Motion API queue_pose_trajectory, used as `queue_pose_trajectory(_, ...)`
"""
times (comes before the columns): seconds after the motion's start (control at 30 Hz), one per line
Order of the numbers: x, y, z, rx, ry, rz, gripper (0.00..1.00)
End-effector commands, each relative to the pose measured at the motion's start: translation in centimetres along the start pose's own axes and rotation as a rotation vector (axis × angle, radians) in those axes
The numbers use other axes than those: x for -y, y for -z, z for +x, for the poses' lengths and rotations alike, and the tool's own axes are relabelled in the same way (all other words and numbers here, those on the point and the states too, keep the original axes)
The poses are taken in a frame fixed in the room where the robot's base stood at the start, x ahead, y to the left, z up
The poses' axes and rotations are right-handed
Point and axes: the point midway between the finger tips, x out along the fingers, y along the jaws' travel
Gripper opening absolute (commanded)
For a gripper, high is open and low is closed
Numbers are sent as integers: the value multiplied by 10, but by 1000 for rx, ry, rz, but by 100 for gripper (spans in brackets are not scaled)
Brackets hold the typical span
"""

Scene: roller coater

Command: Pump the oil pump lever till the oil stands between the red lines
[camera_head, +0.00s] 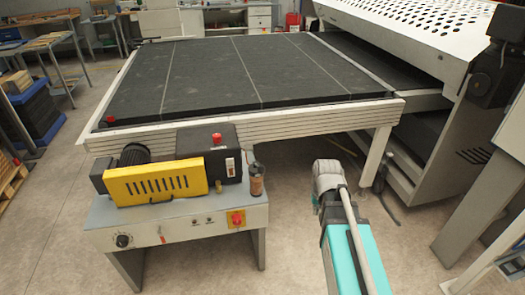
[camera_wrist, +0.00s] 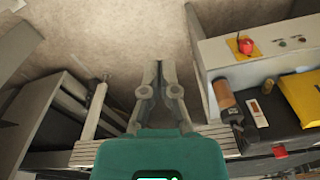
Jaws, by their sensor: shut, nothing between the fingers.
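My gripper (camera_wrist: 157,66) is shut and empty in the wrist view, its fingertips together over bare floor. In the head view my arm hides the fingers. A brown cylinder with a dark top (camera_head: 257,181) stands at the right end of the grey bench, beside the black box (camera_head: 226,152); it also shows in the wrist view (camera_wrist: 224,94), right of my gripper and apart from it. I cannot tell whether it is part of the oil pump. A small pale window with an orange mark (camera_head: 230,167) is on the black box. I cannot make out the pump lever, red lines or oil level.
The grey bench (camera_head: 185,222) carries a yellow slotted guard (camera_head: 155,182) and a red knob on a yellow plate (camera_head: 236,218). The dark conveyor bed (camera_head: 225,70) lies behind. A perforated white machine (camera_head: 415,25) is at right. Floor between bench and machine is mostly open.

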Motion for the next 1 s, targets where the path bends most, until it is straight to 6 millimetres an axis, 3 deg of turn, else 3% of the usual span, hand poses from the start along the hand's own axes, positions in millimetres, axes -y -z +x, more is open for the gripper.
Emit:
queue_pose_trajectory(0.03, 8, 21, -12, -15, 4, -7, 0)
queue_pose_trajectory(0.1, 20, 43, -21, -36, 9, -16, 0)
queue_pose_trajectory(0.6, 125, 189, -86, -194, 66, -75, 0)
queue_pose_trajectory(0.8, 163, 227, -104, -240, 89, -91, 0)
queue_pose_trajectory(1.0, 182, 243, -111, -262, 101, -97, 0)
